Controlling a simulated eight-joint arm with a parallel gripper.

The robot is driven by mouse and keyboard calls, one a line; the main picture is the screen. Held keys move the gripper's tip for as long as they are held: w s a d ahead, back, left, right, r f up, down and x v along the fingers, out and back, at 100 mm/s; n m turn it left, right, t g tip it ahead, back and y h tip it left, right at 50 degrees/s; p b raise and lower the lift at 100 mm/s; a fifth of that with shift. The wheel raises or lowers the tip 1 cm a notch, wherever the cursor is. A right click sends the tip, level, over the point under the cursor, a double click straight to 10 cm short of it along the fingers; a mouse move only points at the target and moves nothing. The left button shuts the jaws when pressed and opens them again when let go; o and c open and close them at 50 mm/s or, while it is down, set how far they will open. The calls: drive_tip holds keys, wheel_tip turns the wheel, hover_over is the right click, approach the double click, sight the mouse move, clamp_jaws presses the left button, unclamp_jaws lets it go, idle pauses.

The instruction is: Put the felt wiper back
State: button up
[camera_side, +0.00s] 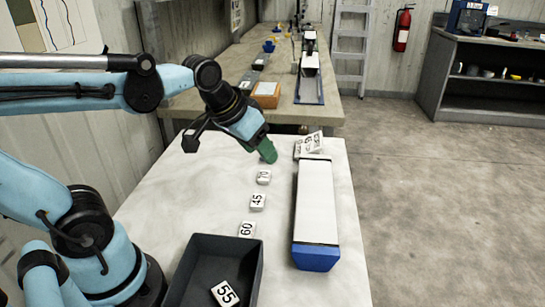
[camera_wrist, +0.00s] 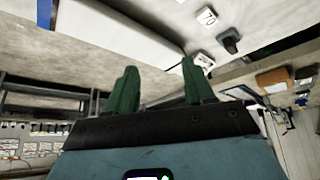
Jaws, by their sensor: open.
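My gripper (camera_side: 268,153) is over the far part of the white table, left of the white core liner. In the wrist view its green fingers (camera_wrist: 159,82) stand apart with nothing between them. A small dark grey piece (camera_wrist: 229,40), which may be the felt wiper, lies beside a white numbered block (camera_wrist: 207,16) in the wrist view. I cannot make it out in the side view. The long white liner (camera_side: 316,205) has a blue end cap (camera_side: 316,257) at its near end.
A dark grey tray (camera_side: 259,262) at the near edge holds a block marked 55 (camera_side: 225,293). Blocks marked 60 (camera_side: 247,230) and 45 (camera_side: 257,201) stand in a row with another (camera_side: 264,177). White number cards (camera_side: 310,144) lie past the liner's far end. The table's right strip is clear.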

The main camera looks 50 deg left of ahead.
drive_tip(key=shift+m+t, duration=0.5)
drive_tip(key=shift+m, duration=0.1)
drive_tip(key=s+d+f, duration=0.2)
drive_tip(key=s+f, duration=0.1)
drive_tip(key=shift+s, duration=0.15)
